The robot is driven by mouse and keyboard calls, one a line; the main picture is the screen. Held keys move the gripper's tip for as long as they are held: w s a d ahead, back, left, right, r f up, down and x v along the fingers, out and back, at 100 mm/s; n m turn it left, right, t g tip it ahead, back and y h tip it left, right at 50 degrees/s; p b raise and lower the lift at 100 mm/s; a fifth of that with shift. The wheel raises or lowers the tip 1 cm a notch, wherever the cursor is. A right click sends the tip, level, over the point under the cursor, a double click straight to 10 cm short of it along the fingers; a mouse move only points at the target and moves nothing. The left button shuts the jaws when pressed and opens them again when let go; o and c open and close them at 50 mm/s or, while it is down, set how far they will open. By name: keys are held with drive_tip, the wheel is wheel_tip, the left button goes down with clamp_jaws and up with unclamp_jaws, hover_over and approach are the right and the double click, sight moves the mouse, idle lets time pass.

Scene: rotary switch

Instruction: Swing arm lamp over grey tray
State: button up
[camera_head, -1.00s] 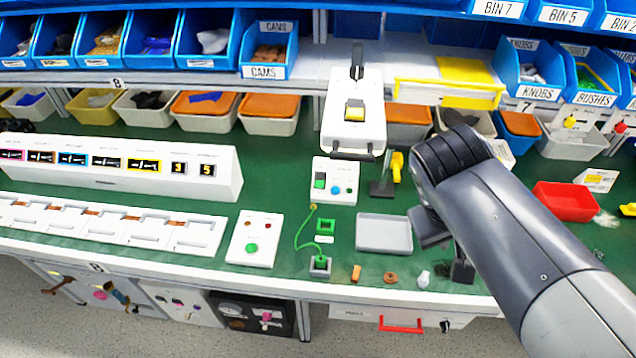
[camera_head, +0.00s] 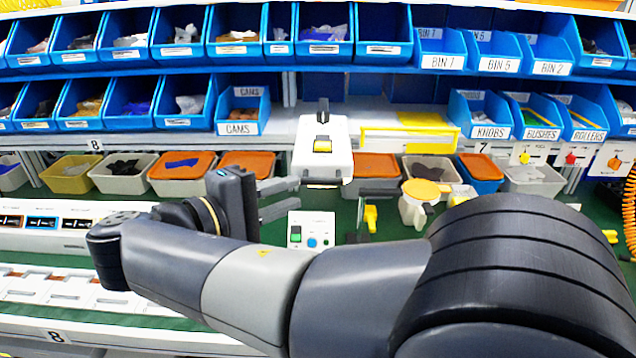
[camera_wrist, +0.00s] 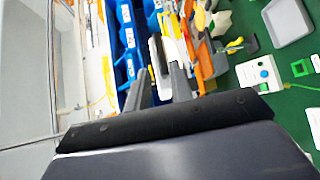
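My gripper (camera_head: 292,194) is raised left of centre in the head view, with its two grey fingers apart and pointing right. They also show apart in the wrist view (camera_wrist: 158,82), with nothing held between them. A white housing (camera_head: 322,162) with a yellow switch and a black handle stands just beyond the fingertips. It may be the lamp, but I cannot tell for sure. In the wrist view its white body (camera_wrist: 155,52) seems to lie beyond the gap between the fingers. The grey tray (camera_wrist: 289,18) is at the wrist view's upper right; my arm hides it in the head view.
A small white control box (camera_head: 311,232) with green and blue buttons stands on the green bench. A cream jug-like object (camera_head: 415,207) and a yellow part (camera_head: 370,218) are to its right. Blue bins and lidded tubs line the back. My arm covers the front bench.

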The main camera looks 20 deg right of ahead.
sight(320, 184)
drive_tip(key=p+x, duration=0.1)
drive_tip(key=x, duration=0.7)
clamp_jaws()
idle(0.4)
